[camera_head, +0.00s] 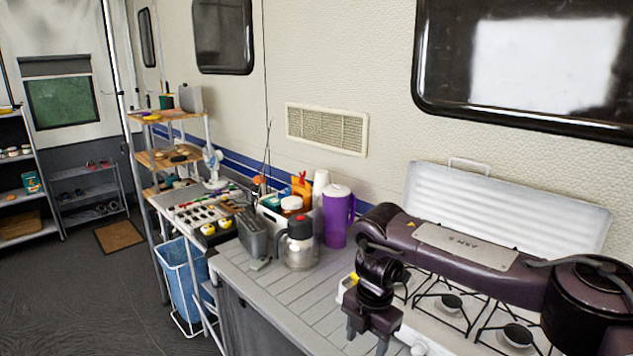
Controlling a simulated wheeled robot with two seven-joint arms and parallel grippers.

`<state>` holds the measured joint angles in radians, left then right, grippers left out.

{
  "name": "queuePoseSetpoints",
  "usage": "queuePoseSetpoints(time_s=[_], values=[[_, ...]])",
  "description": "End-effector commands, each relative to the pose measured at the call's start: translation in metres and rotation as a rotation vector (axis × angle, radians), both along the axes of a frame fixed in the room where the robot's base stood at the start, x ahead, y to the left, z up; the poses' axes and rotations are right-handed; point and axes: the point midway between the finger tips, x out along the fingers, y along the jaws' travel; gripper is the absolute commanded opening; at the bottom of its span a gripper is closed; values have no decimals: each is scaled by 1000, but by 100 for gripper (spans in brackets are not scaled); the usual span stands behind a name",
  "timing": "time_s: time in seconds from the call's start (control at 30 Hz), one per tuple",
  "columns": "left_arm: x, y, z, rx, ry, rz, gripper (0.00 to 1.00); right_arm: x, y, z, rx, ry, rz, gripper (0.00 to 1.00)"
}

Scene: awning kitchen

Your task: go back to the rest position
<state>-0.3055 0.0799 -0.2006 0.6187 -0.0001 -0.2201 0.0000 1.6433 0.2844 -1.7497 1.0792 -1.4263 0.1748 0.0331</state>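My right arm comes in from the right and reaches across the white gas stove (452,318). My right gripper (367,340) points down at the stove's left end, beside the slatted counter (290,288). Its two fingers are apart, and nothing shows between them. The lower part of the fingers is near the bottom edge of the picture. My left gripper and arm are not in view.
The raised stove lid (505,210) is behind my arm. A blue bin (183,280) stands left of the counter. Dark floor (70,290) is open at left.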

Motion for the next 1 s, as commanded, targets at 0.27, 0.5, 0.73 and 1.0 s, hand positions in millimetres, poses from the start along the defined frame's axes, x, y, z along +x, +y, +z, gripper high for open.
queuePoseSetpoints(time_s=[0.27,0.5,0.73,1.0], values=[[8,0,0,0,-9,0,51,-5,48,-41,163,18,-12,56],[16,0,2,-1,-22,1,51,-12,104,-88,378,42,-86,56],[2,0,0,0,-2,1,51,-22,159,-162,678,82,-361,56],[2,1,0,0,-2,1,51,-54,133,-294,835,111,-946,56]])
